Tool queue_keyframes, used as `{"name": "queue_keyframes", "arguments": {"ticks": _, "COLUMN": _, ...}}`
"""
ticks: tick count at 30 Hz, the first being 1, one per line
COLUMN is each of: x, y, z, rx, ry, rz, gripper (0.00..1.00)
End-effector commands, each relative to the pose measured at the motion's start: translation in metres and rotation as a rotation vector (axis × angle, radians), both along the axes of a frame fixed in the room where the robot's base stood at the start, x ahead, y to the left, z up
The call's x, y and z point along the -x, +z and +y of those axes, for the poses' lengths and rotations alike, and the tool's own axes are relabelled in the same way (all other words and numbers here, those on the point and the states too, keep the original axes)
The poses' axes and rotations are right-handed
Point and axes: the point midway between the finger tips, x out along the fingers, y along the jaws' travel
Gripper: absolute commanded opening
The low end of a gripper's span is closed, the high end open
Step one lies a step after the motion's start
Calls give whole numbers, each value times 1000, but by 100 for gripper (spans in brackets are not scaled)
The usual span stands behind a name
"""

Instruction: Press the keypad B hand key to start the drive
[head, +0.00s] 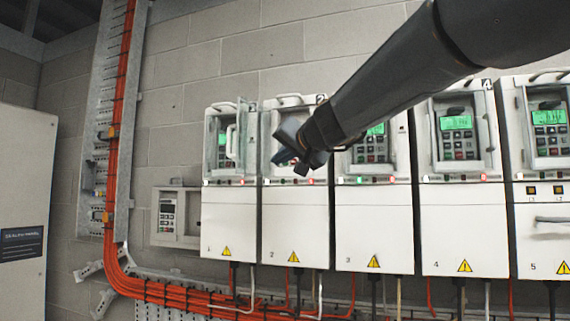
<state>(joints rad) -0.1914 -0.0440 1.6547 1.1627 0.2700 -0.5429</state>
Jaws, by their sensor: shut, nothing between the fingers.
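A row of white drives stands on the wall, numbered 1 to 5 along their lower fronts. Keypads with green screens show on drive 1 (222,150), drive 3 (372,146), drive 4 (458,134) and drive 5 (549,130). I cannot read a letter B or make out a hand key on any of them. My gripper (286,157) is shut and empty, in front of the upper part of drive 2 (294,215). My gripper and arm hide drive 2's keypad area and part of drive 3's top. Whether the fingertips touch anything cannot be told.
A smaller panel with keys (168,214) is on the wall left of drive 1. Orange cables (118,130) run down a metal tray and below the drives. A pale cabinet (22,190) stands far left.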

Motion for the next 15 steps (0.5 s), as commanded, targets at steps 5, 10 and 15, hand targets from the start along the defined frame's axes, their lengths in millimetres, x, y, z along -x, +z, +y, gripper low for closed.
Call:
{"name": "queue_keyframes", "arguments": {"ticks": 5, "x": -19, "y": -1, "z": -7, "rx": 1, "ry": 0, "rz": -1, "gripper": 0}}
{"name": "queue_keyframes", "arguments": {"ticks": 10, "x": -29, "y": 0, "z": -11, "rx": -1, "ry": -1, "rz": 0, "gripper": 0}}
{"name": "queue_keyframes", "arguments": {"ticks": 15, "x": -31, "y": 0, "z": -12, "rx": -1, "ry": -1, "rz": 0, "gripper": 0}}
